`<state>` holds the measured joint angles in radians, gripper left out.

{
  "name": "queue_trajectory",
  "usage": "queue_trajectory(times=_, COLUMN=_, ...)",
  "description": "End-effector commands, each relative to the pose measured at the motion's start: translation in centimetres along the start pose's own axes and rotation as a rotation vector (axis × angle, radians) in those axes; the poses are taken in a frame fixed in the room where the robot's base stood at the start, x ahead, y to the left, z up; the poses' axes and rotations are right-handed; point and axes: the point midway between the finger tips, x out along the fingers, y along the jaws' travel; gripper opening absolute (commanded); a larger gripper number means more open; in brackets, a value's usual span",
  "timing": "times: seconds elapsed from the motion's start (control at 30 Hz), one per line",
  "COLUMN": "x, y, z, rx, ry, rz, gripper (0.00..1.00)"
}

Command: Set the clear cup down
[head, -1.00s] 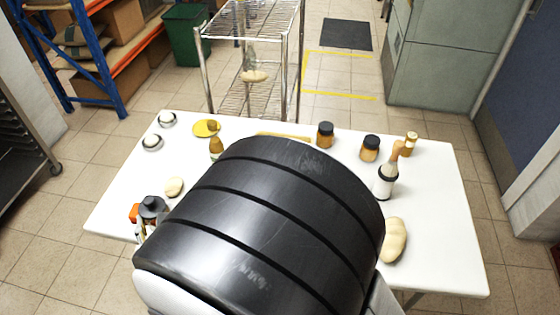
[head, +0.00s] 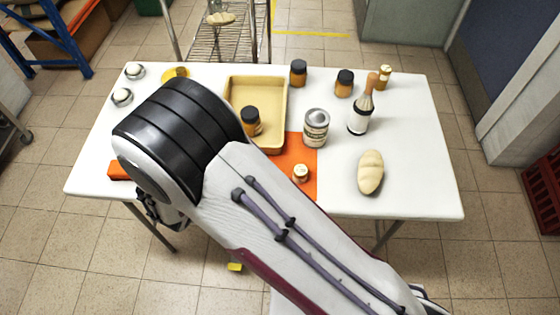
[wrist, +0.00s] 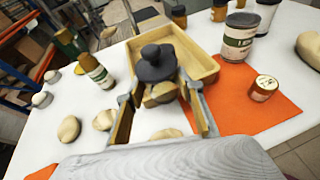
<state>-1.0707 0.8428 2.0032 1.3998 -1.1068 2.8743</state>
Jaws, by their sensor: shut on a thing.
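The cup's body is see-through and hard to make out; brownish shapes show below the dark top. The tan tray (wrist: 205,65) lies just beyond it. In the head view my arm hides the fingers and the cup, near the table's left front. I cannot tell whether the cup's base touches the table.
An orange mat (head: 312,185) bears a small jar (head: 301,173). Pale rolls (wrist: 69,129) lie left of the cup in the wrist view. The white table's right front (head: 425,190) is clear.

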Motion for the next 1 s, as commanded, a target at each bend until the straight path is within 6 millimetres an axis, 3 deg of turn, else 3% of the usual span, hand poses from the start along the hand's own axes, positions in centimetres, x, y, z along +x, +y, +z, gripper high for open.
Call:
queue_trajectory(times=0.2, x=1.5, y=-4.0, z=-0.1, rx=0.074, ry=-0.008, rz=-0.180, gripper=0.20)
queue_trajectory(times=0.6, x=0.2, y=-8.8, z=1.7, rx=0.169, ry=-0.020, rz=-0.413, gripper=0.20)
queue_trajectory(times=1.0, x=-0.2, y=-9.8, z=2.3, rx=0.176, ry=-0.021, rz=-0.437, gripper=0.20)
